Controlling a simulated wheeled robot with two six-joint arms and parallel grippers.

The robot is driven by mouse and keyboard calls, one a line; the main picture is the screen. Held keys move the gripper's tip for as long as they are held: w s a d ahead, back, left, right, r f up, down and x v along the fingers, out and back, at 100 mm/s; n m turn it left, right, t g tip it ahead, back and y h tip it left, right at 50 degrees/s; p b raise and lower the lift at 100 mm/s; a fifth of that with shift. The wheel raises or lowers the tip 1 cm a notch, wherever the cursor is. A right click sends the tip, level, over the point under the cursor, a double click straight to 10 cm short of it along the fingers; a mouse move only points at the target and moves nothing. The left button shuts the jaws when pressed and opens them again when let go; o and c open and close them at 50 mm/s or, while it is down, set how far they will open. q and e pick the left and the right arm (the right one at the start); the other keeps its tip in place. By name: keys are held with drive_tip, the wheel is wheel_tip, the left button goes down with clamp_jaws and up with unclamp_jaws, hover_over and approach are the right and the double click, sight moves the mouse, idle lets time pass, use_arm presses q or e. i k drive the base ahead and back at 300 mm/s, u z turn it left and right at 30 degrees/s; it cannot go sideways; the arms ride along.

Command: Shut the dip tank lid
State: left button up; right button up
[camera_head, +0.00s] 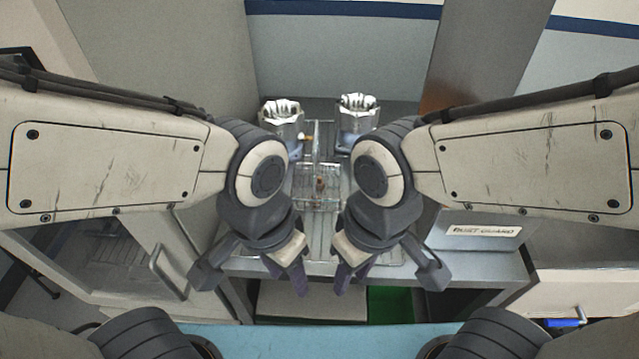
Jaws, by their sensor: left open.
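I cannot make out a dip tank lid for certain in the head view. A grey box (475,238) with a label that seems to end in "GUARD" sits right of centre on the bench, partly behind my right arm. My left gripper (289,277) points down in front of the bench, left of centre. It is open, with nothing seen between its fingers. My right gripper (350,274) hangs beside it, right of centre, fingers down. Its finger gap is not clear, and I see nothing held. Both arms hide much of the bench.
Two shiny metal housings (281,112) (357,110) stand at the back of the bench. A wire basket (318,186) sits between my wrists. A cabinet with a handle (168,272) is at left. A blue-handled item (567,322) is at lower right.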

sight(482, 50)
drive_tip(key=u, duration=0.6)
drive_tip(key=k, duration=0.7)
drive_tip(key=z, duration=1.1)
drive_tip(key=i, duration=0.5)
